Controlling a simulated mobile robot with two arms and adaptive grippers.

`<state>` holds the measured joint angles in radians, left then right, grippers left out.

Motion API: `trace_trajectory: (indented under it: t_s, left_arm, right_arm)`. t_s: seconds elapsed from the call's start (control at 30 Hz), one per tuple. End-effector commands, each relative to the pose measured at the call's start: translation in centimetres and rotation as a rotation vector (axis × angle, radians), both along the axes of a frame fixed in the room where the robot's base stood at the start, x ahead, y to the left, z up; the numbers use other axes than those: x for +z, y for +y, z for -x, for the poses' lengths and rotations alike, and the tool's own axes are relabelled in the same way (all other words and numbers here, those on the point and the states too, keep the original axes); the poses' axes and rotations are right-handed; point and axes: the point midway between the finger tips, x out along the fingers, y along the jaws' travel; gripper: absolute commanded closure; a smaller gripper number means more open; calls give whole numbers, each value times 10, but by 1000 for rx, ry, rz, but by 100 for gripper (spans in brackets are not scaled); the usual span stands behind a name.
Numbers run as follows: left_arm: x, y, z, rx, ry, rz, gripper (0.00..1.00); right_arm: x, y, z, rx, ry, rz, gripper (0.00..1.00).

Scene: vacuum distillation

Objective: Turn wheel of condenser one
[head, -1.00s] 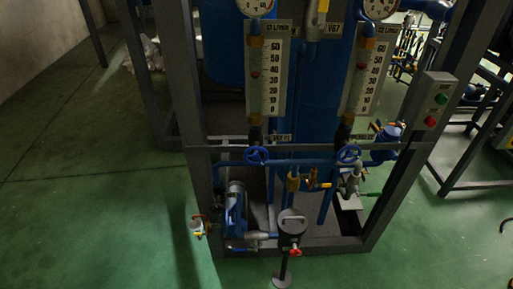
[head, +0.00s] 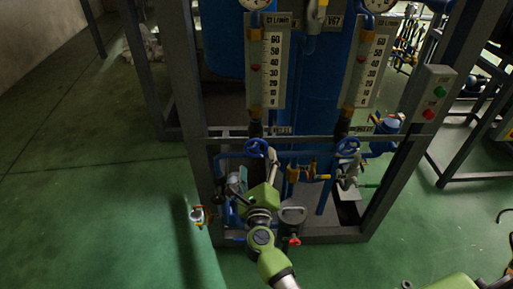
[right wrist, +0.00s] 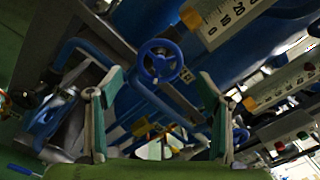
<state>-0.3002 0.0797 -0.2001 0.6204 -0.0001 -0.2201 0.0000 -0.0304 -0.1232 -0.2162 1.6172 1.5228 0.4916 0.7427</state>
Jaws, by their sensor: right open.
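Two blue handwheels sit on the frame's lower pipes, each below a flow scale. The left wheel (head: 256,148) is just above my right gripper (head: 257,170) in the head view; the right wheel (head: 347,146) is farther right. In the right wrist view a blue wheel (right wrist: 160,61) lies beyond the fingertips, roughly between them and apart from them. My right gripper (right wrist: 157,88) is open and empty. I cannot read which wheel belongs to condenser one. My left gripper is not in view.
Flow scales (head: 269,68) stand above the wheels on the dark metal frame (head: 193,145). Pipes and brass valves (head: 308,174) crowd the space below. A button box (head: 435,95) is at right. Green floor (head: 100,215) is clear at left.

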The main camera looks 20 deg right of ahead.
Motion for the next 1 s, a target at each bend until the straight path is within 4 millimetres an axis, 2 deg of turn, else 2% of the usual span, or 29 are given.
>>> trace_trajectory:
  t_s: [0.1,0.3,0.5,0.77,0.8,0.93,1.0]
  left_arm:
    - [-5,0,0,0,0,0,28]
    - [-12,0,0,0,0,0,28]
    - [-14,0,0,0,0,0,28]
    - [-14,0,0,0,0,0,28]
    - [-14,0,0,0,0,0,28]
    - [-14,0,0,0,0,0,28]
    - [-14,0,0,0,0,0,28]
  right_arm:
    - [0,-7,-26,0,-3,1,28]
    - [-2,-16,-57,1,-1,3,28]
    - [-1,-20,-70,1,0,2,28]
    - [-1,-20,-71,1,0,2,28]
    - [-1,-20,-71,1,0,2,31]
    - [-1,-20,-71,1,1,2,65]
    - [-1,-20,-71,1,1,2,68]
